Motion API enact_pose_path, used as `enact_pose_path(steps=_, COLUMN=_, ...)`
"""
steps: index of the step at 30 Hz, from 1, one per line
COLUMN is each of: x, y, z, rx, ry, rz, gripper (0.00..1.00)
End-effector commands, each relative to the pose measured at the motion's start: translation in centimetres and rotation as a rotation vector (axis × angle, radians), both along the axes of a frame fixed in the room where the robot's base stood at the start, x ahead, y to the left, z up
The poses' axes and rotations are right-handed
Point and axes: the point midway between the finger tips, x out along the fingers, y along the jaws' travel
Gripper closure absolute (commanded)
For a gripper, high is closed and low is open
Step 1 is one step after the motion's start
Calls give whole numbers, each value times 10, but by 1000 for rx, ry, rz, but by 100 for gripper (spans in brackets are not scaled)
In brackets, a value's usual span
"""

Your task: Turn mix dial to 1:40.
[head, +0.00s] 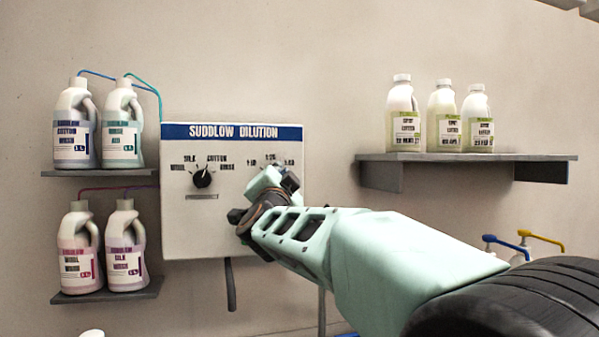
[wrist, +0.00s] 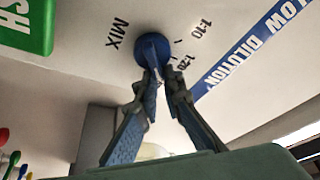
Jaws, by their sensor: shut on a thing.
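The mix dial (wrist: 152,44) is a round blue knob on the white panel of the dilution box (head: 232,250). In the wrist view the word MIX is beside it, with marks 1:10 and 1:20 on its other side. I cannot make out a 1:40 mark, nor which mark the dial points to. My gripper (wrist: 158,78) has its two fingertips closed on the dial's raised grip. In the head view my gripper (head: 273,183) is at the box's right half and hides the dial.
A second, black dial (head: 202,178) sits on the box's left half, marked silk and cotton. Jugs stand on two left shelves (head: 100,173), with tubes to the box. Several bottles stand on the right shelf (head: 450,157). A dark hose (head: 230,285) hangs below the box.

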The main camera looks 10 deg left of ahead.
Motion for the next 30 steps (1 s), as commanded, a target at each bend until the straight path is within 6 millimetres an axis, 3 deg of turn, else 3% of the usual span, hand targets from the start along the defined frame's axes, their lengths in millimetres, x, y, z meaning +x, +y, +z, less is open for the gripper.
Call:
enact_pose_path(steps=1, x=1, y=6, z=-10, rx=-7, ry=17, rz=10, gripper=100)
enact_pose_path(steps=3, x=1, y=6, z=-10, rx=-7, ry=17, rz=10, gripper=100)
enact_pose_path(steps=4, x=1, y=6, z=-10, rx=-8, ry=16, rz=11, gripper=90)
enact_pose_path(steps=9, x=0, y=6, z=-9, rx=-7, ry=15, rz=11, gripper=75)
enact_pose_path(steps=24, x=-1, y=2, z=-3, rx=-4, ry=4, rz=3, gripper=75)
enact_pose_path(steps=30, x=-16, y=-1, z=-6, rx=-3, ry=5, rz=4, gripper=75)
